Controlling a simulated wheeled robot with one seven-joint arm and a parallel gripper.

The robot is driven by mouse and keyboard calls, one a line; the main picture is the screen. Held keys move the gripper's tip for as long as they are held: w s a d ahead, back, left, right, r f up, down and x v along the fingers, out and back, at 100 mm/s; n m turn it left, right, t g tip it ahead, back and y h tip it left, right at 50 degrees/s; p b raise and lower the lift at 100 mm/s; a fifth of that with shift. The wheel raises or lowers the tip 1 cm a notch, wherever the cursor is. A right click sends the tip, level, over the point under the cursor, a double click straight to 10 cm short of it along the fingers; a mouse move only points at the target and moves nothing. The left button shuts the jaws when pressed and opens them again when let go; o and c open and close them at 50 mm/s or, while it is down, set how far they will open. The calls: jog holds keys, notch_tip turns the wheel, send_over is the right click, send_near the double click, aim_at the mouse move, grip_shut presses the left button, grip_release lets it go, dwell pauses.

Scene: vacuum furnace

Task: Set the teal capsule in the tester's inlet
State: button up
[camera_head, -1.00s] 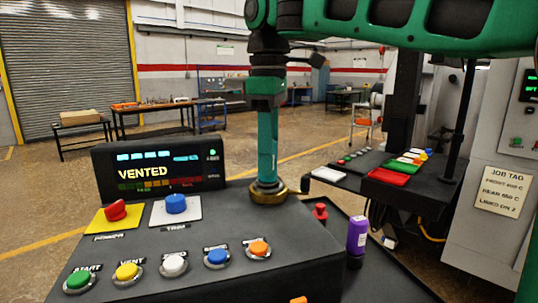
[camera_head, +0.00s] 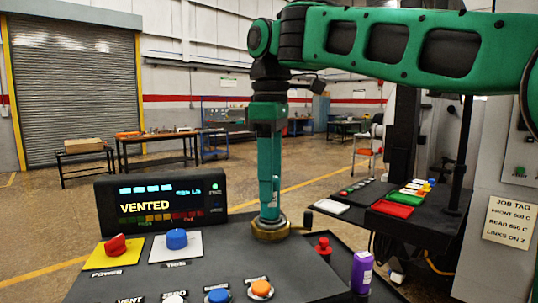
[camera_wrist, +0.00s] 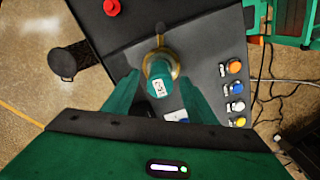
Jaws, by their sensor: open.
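The teal capsule (camera_wrist: 158,72) stands upright in the brass ring of the tester's inlet (camera_head: 270,230), at the back right of the dark tester top. A small white label shows on it in the wrist view. My gripper (camera_wrist: 160,92) points down over it, open, with one teal finger on each side and a gap to the capsule. In the head view, fingers and capsule overlap and are hard to tell apart. The tester's display (camera_head: 160,203) reads VENTED.
A red power knob (camera_head: 115,245), a blue knob (camera_head: 177,238) and several buttons lie left and front of the inlet. A small red knob (camera_head: 322,246) and a purple capsule-like item (camera_head: 362,271) stand to the right. A side bench holds a red tray (camera_head: 393,208).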

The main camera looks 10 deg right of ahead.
notch_tip(320, 180, up, 8)
jog(key=shift+w+r, duration=0.1)
jog(key=shift+r, duration=0.1)
dwell(0.4)
